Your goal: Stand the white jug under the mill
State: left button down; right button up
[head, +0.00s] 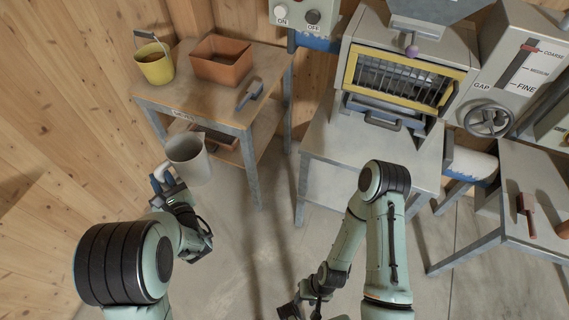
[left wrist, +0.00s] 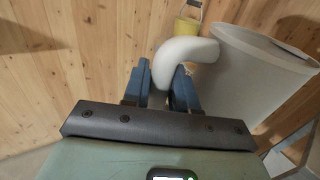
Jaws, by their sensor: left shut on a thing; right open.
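The white jug (head: 189,157) is held off the floor in front of the left table in the head view. My left gripper (head: 164,180) is shut on its handle. In the left wrist view the blue fingers of my left gripper (left wrist: 165,88) sit on both sides of the handle (left wrist: 184,50), and the jug body (left wrist: 258,72) is to the right, close to upright. The mill (head: 400,75) stands on a grey stand at the upper right, with a yellow-framed grille and a drawer front below. My right gripper (head: 297,308) is low at the bottom centre, empty.
The left table (head: 190,100) carries a yellow bucket (head: 154,64), an orange bin (head: 221,60) and a grey scoop (head: 250,95). The mill's stand (head: 335,145) has bare top in front. A right table (head: 530,180) holds a red-handled tool (head: 526,212). Floor between tables is clear.

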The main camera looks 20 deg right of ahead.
aim_at(354, 175)
jog(key=z, duration=1.5)
